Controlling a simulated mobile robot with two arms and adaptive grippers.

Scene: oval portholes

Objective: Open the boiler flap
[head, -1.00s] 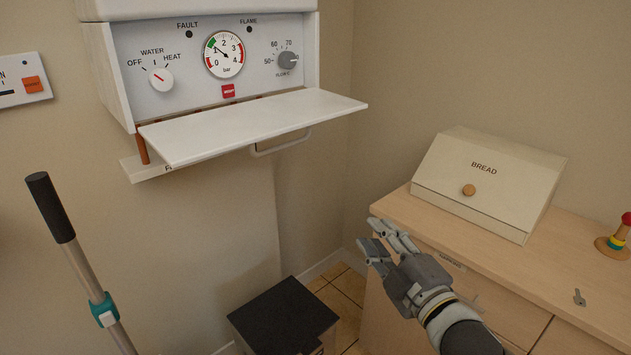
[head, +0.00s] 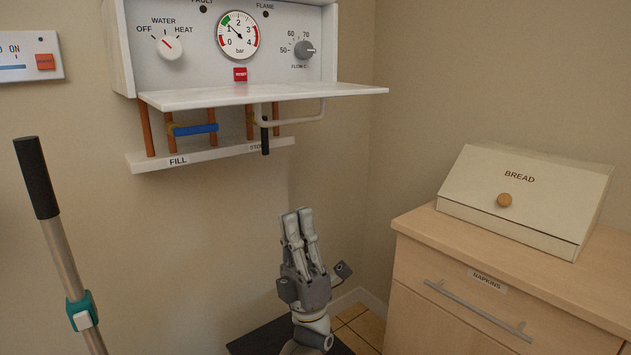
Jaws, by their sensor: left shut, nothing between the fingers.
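The boiler flap (head: 265,96) is a white panel standing out level from the lower front of the boiler (head: 119,52), folded down so the control face is uncovered. Its wire handle (head: 312,119) hangs below its right half. My left gripper (head: 298,212) is below the flap and apart from it, fingers pointing up, close together and empty. My right gripper is not in view.
Under the boiler are copper pipes, a blue valve lever (head: 196,130), a black lever (head: 265,138) and a shelf marked FILL (head: 215,153). A bread bin (head: 525,200) stands on the cabinet (head: 420,270) at right. A pole (head: 62,245) stands at left.

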